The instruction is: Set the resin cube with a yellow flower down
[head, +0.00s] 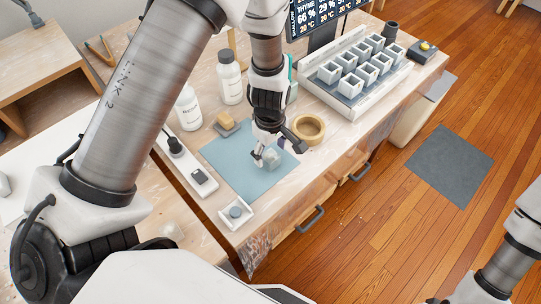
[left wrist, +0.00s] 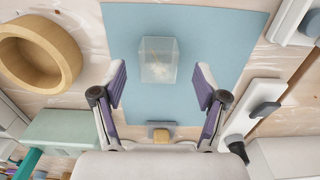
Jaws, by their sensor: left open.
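The clear resin cube (left wrist: 158,60) rests on the blue mat (left wrist: 200,25) in the left wrist view. A faint yellowish shape shows inside it. My left gripper (left wrist: 160,86) is open, with one purple-padded finger on each side and a gap between each finger and the cube. The cube lies ahead of and between the fingertips. In the head view, my left gripper (head: 279,152) is low over the blue mat (head: 247,185), and the cube (head: 271,161) shows partly behind its fingers. My right gripper is out of view; only part of that arm shows at the lower right.
A tape roll (head: 308,129) lies right of the gripper. A sponge on a holder (head: 227,123) and white bottles (head: 230,78) stand behind the mat. A white tray with several molds (head: 320,95) is at the back right. A small square dish (head: 236,213) sits near the front edge.

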